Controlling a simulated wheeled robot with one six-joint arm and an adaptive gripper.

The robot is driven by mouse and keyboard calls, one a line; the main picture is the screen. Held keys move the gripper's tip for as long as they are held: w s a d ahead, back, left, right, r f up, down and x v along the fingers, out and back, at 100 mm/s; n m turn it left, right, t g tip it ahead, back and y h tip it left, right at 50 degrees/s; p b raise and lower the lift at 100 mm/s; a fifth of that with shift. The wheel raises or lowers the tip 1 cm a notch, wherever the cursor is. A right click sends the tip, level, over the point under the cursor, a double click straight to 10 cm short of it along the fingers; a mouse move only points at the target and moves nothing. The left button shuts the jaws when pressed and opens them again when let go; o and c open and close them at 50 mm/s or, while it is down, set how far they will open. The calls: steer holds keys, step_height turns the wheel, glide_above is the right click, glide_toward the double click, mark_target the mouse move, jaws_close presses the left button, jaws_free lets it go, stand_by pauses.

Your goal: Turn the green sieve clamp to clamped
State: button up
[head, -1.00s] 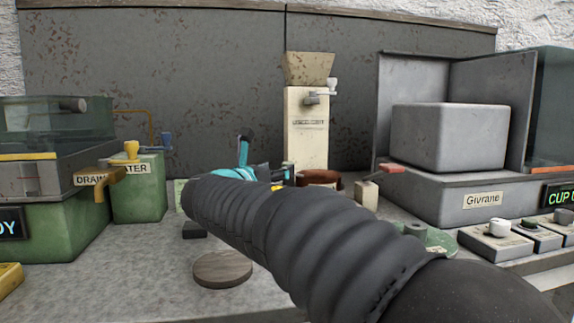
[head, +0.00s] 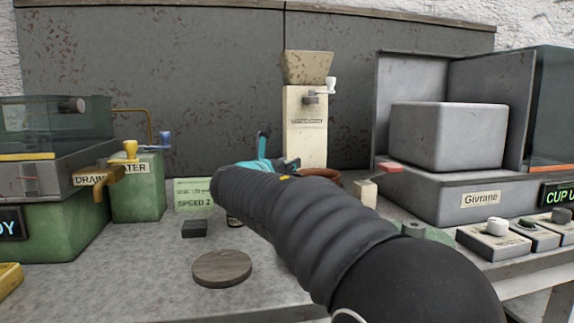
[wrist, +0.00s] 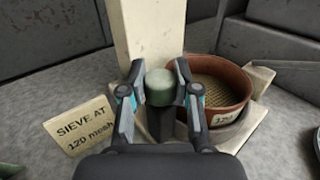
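The green sieve clamp (wrist: 160,88) is a round green knob on a dark stem in the wrist view, in front of a cream post. My gripper (wrist: 160,76) has one finger on each side of the knob. The fingers are spread, with narrow gaps seeming to remain beside the knob; contact is not clear. A brown round sieve (wrist: 215,92) with a mesh floor sits just right of the clamp. In the head view my arm hides the clamp and most of the gripper, and only teal parts of the gripper (head: 262,160) show.
A "SIEVE AT 120 mesh" card (wrist: 84,130) stands left of my gripper. The cream post with a hopper (head: 305,125) rises behind it. The grey Givrane machine (head: 450,185) stands right. A wooden disc (head: 222,268) and a dark block (head: 194,228) lie on the bench at front left.

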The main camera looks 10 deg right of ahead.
jaws_close()
steer(key=shift+y, duration=0.3)
steer(key=n+t+y+b, duration=0.1)
steer(key=n+y+b, duration=0.1)
steer(key=y, duration=0.1)
steer(key=n+t+y+b, duration=0.2)
steer(key=n+y, duration=0.1)
steer(key=y, duration=0.1)
steer(key=shift+d+f+t+b, duration=0.1)
steer(key=shift+d+t+b, duration=0.1)
steer(key=shift+t+b, duration=0.15)
steer(key=n+y+b, duration=0.2)
steer(key=n+y, duration=0.1)
steer(key=y, duration=0.2)
steer(key=shift+b, duration=0.4)
steer(key=shift+a+n+y, duration=0.15)
steer(key=shift+n+y, duration=0.55)
steer(key=shift+r+y, duration=0.2)
steer(key=shift+y, duration=0.1)
steer(key=o, duration=0.8)
jaws_free()
steer(key=shift+b, duration=0.3)
